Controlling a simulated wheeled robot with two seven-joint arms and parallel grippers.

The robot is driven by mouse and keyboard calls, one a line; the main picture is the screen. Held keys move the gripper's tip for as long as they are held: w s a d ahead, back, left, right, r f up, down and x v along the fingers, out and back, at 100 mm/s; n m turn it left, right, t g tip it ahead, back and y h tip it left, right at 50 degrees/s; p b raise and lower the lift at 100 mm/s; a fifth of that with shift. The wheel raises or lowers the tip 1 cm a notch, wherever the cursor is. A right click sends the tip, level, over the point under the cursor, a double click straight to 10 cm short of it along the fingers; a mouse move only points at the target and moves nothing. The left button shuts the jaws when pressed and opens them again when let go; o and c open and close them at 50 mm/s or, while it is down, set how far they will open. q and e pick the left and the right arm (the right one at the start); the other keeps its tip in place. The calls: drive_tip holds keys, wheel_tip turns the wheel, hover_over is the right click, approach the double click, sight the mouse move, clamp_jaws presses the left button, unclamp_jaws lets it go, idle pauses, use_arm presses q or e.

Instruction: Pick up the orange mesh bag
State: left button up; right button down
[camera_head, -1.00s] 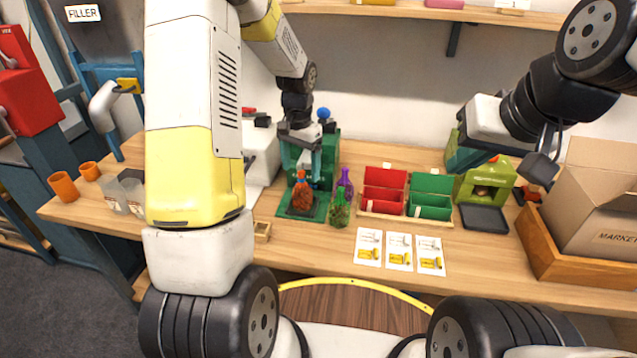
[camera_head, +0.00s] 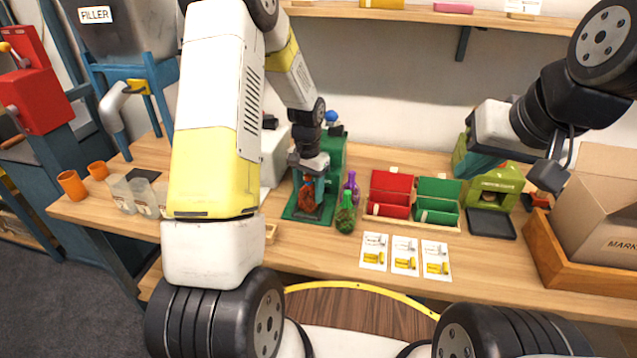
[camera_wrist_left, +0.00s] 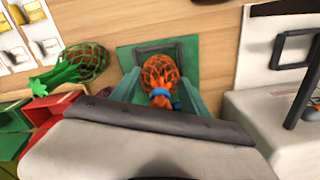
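The orange mesh bag (camera_head: 307,196), full of brown chestnuts, stands on the green plate of a green stand. In the left wrist view the bag (camera_wrist_left: 160,70) has an orange neck with a blue tie. My left gripper (camera_head: 314,182) is down at the bag's neck. In the left wrist view its teal fingers (camera_wrist_left: 165,98) are apart, one on each side of the neck, with gaps visible. Whether either finger touches the bag is unclear. My right gripper (camera_head: 468,158) is at the right, by a green machine; its finger opening is not clear.
A green mesh bag (camera_head: 345,215) and a purple one (camera_head: 352,186) stand close right of the orange bag. Red (camera_head: 391,183) and green (camera_head: 437,188) bins, picture cards (camera_head: 405,254) and a cardboard box (camera_head: 598,205) lie further right. Orange cups (camera_head: 72,184) are left.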

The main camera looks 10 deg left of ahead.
use_arm(q)
drive_tip(key=c, duration=1)
drive_tip(key=shift+r, duration=0.1)
